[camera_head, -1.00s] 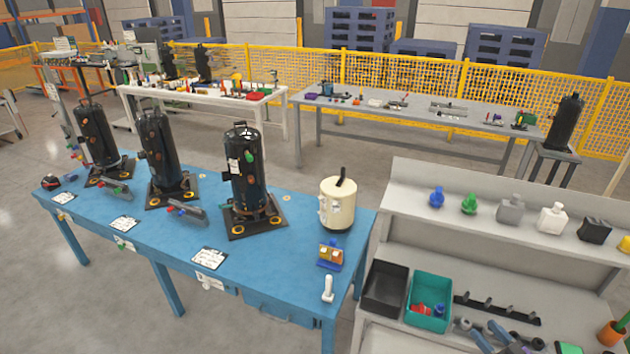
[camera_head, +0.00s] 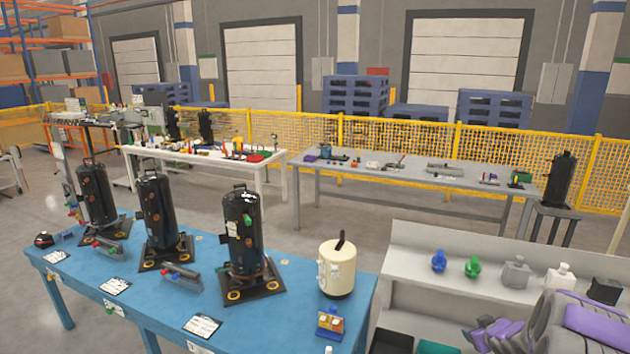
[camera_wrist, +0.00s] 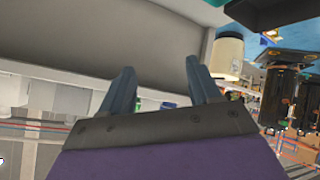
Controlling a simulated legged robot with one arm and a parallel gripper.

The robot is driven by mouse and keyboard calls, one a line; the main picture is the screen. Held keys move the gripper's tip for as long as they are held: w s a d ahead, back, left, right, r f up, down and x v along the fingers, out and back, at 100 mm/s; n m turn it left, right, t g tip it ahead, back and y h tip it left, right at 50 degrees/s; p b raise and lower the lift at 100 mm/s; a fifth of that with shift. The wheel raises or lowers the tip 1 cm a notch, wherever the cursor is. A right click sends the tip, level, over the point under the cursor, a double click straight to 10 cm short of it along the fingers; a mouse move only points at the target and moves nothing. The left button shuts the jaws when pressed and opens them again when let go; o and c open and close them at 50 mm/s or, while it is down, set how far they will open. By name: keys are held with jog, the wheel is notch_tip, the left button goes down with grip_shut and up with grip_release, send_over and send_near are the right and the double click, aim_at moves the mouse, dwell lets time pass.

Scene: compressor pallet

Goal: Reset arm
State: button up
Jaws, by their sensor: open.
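My arm shows at the lower right of the head view, grey and purple, in front of the white shelf unit. In the wrist view my gripper (camera_wrist: 160,85) has its two blue-grey fingers spread apart with nothing between them. The wrist picture is turned over, with the blue table along its upper right. The cream pot (camera_wrist: 227,55) and dark compressors (camera_wrist: 285,95) show to the right of the fingers there. In the head view the gripper's fingertips cannot be made out clearly.
Three black compressors (camera_head: 243,240) stand on the blue table (camera_head: 135,310), with the cream pot (camera_head: 337,267) at its right end. A white shelf unit (camera_head: 430,235) holds several small bottles. A grey table (camera_head: 400,176) and yellow fence (camera_head: 390,137) stand behind. Grey floor lies between the tables.

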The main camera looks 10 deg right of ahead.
jog(key=s+a+r+m+g, duration=0.1)
jog(key=s+a+r+g, duration=0.15)
jog(key=a, duration=0.25)
jog(key=s+a+r+g+h, duration=0.1)
jog(key=s+a+r, duration=0.2)
jog(key=a, duration=0.2)
jog(key=s+a+r+m+g, duration=0.1)
jog(key=s+a+r, duration=0.2)
jog(key=a, duration=0.3)
jog(key=s+a+r+g+y, duration=0.1)
jog(key=s+a+g+y, duration=0.1)
jog(key=s+a, duration=1)
jog(key=s+a+r+g+y+b, duration=0.1)
jog(key=s+a+g, duration=0.4)
jog(key=s+a, duration=0.7)
jog(key=s+r+y, duration=0.1)
jog(key=s, duration=0.4)
jog(key=shift+s+a, duration=0.15)
jog(key=shift+s, duration=0.1)
